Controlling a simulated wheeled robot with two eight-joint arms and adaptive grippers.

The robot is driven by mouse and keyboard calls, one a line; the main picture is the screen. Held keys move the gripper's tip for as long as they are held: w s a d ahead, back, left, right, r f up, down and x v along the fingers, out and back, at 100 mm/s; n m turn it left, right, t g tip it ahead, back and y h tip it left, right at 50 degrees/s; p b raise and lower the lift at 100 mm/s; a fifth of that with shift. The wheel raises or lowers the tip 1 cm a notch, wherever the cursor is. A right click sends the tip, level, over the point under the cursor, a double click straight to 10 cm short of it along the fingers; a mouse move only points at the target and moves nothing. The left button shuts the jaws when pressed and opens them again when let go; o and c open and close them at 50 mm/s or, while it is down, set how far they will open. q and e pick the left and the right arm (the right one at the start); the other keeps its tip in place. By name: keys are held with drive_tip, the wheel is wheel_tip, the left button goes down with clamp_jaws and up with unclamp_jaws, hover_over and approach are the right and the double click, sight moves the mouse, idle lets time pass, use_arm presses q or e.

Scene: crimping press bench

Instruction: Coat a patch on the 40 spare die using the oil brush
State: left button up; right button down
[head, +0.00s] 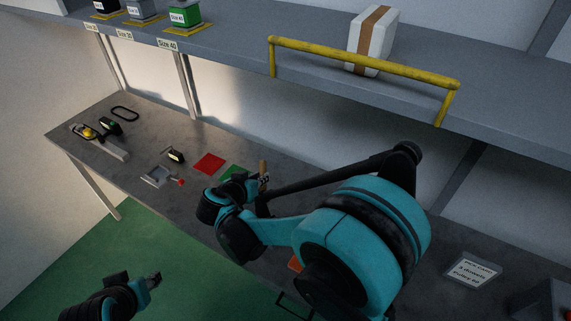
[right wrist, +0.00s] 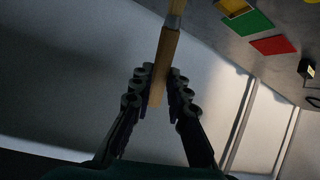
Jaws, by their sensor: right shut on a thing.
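My right gripper (head: 264,182) is above the bench at mid-picture, shut on the oil brush. The brush's wooden handle shows in the head view (head: 262,167). In the right wrist view my right gripper (right wrist: 161,88) clasps the handle (right wrist: 167,50) between both fingers; a metal collar lies above it, and the bristles are out of frame. A green die block (head: 185,14) stands on a yellow base on the upper shelf, above a tag reading Size 40. It is well away from the brush. My left gripper (head: 152,280) is low at the left, off the bench, apparently empty; its opening is unclear.
Red (head: 209,163) and green (head: 233,173) mats lie on the bench (head: 135,180). A small black block (head: 175,156) and a grey fixture (head: 157,176) are left of them. A yellow rail (head: 365,62) and white box (head: 372,40) are on the shelf. A sign (head: 473,270) is at right.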

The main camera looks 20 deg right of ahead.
sight(261, 191)
drive_tip(key=shift+s+r, duration=0.25)
drive_tip(key=shift+s, duration=0.2)
drive_tip(key=shift+s+f, duration=0.15)
drive_tip(key=shift+s, duration=0.05)
drive_tip(key=f+b, duration=0.2)
drive_tip(key=f, duration=0.1)
drive_tip(key=shift+w+a+f+b, duration=0.1)
drive_tip(key=shift+w+f+b, duration=0.1)
drive_tip(key=shift+f+b, duration=0.15)
drive_tip(key=shift+s+f+b, duration=0.1)
drive_tip(key=shift+f+b, duration=0.3)
drive_tip(key=shift+f, duration=0.15)
use_arm(q)
drive_tip(key=f, duration=0.1)
drive_tip(key=d+f, duration=0.1)
drive_tip(key=f, duration=0.1)
